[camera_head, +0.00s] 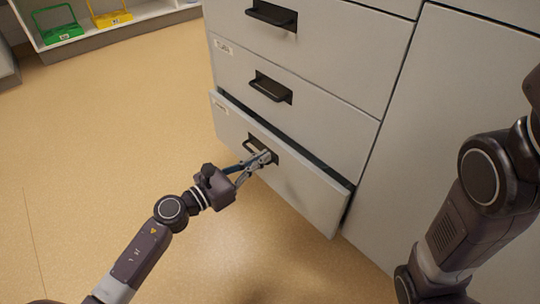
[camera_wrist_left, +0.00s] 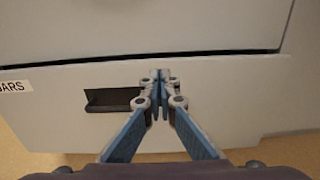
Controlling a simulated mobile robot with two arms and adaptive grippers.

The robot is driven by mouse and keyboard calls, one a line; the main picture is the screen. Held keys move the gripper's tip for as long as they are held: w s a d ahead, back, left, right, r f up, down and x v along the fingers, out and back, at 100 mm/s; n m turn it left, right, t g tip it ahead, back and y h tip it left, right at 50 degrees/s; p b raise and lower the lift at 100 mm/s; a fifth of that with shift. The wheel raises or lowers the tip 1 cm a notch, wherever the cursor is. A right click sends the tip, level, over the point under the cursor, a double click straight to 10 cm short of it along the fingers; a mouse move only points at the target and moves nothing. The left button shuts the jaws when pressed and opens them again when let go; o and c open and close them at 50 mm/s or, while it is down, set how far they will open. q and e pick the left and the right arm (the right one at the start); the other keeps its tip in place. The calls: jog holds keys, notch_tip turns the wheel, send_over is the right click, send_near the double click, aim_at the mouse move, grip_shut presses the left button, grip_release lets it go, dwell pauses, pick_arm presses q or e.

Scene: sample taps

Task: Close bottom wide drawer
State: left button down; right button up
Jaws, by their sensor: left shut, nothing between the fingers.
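The bottom wide drawer (camera_head: 305,194) is a light grey front standing a little out from the cabinet, with a dark gap along its top edge. Its black recessed handle (camera_head: 251,148) is partly hidden by my left gripper (camera_head: 265,157). In the left wrist view the drawer front (camera_wrist_left: 225,90) fills the middle, and the handle (camera_wrist_left: 112,101) lies just left of my left gripper (camera_wrist_left: 159,75). The left gripper is shut and empty, its tips at or very near the drawer front; contact is not clear. My right gripper is out of view; only its arm shows at right.
Two upper drawers (camera_head: 330,125) with black handles look shut above. A plain cabinet panel (camera_head: 450,90) stands to the right. A low shelf (camera_head: 130,20) at the back left holds a green carrier (camera_head: 62,33) and a yellow carrier (camera_head: 112,18). The tan floor (camera_head: 110,120) is clear at left.

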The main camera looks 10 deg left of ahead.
aim_at(277, 147)
pick_arm(q)
jog(key=x, duration=0.3)
jog(key=shift+w+d, duration=0.1)
jog(key=x, duration=0.4)
jog(key=shift+w, duration=0.2)
jog(key=shift+w+r, duration=0.1)
dwell(0.3)
jog(key=shift+b, duration=0.3)
